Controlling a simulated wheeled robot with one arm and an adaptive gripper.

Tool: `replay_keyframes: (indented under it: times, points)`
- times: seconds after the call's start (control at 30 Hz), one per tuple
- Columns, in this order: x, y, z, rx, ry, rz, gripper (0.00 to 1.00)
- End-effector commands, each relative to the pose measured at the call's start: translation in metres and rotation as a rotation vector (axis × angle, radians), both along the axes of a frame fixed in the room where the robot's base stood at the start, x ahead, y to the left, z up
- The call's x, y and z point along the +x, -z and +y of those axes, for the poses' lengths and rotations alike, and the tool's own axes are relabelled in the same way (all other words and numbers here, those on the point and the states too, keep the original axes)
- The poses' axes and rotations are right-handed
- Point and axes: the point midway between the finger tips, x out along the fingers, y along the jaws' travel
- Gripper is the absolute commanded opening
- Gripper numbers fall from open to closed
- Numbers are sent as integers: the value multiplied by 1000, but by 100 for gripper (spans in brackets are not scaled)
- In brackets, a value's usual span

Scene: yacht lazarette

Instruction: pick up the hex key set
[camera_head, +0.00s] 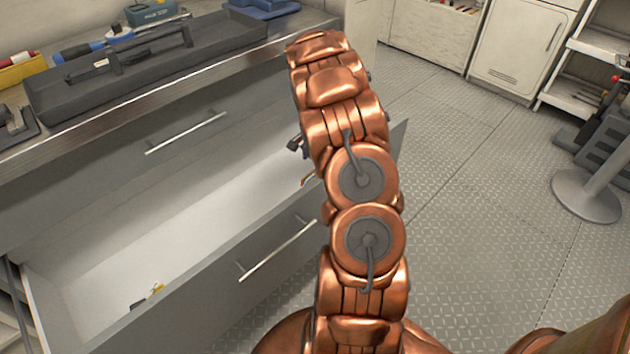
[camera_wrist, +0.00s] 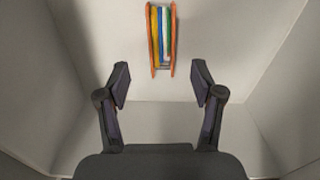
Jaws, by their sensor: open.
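In the wrist view, a folding set with orange side plates and yellow, green, white and blue bars (camera_wrist: 161,38) lies on the pale drawer floor; it looks like the hex key set. My gripper (camera_wrist: 160,84) is open and empty, its two dark fingers spread below the set in the picture, not around it. The set lies ahead of the fingertips, roughly centred between them. In the head view, my arm hides most of the gripper and that end of the open drawer (camera_head: 130,250).
A small yellow and dark item (camera_head: 150,296) lies at the drawer's near left end. The drawer walls rise around the gripper. The worktop above holds a dark tray (camera_head: 150,65) and a blue-handled tool (camera_head: 90,46).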

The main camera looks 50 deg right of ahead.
Motion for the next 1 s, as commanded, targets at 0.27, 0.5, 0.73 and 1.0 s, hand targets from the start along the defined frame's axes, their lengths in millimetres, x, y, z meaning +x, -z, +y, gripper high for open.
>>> replay_keyframes:
  times: [0.27,0.5,0.73,1.0]
  points:
    - [0,24,0,0,1,0,67]
    - [1,48,0,1,-1,2,67]
    - [2,74,0,0,0,1,67]
    - [2,73,0,-1,-1,0,61]
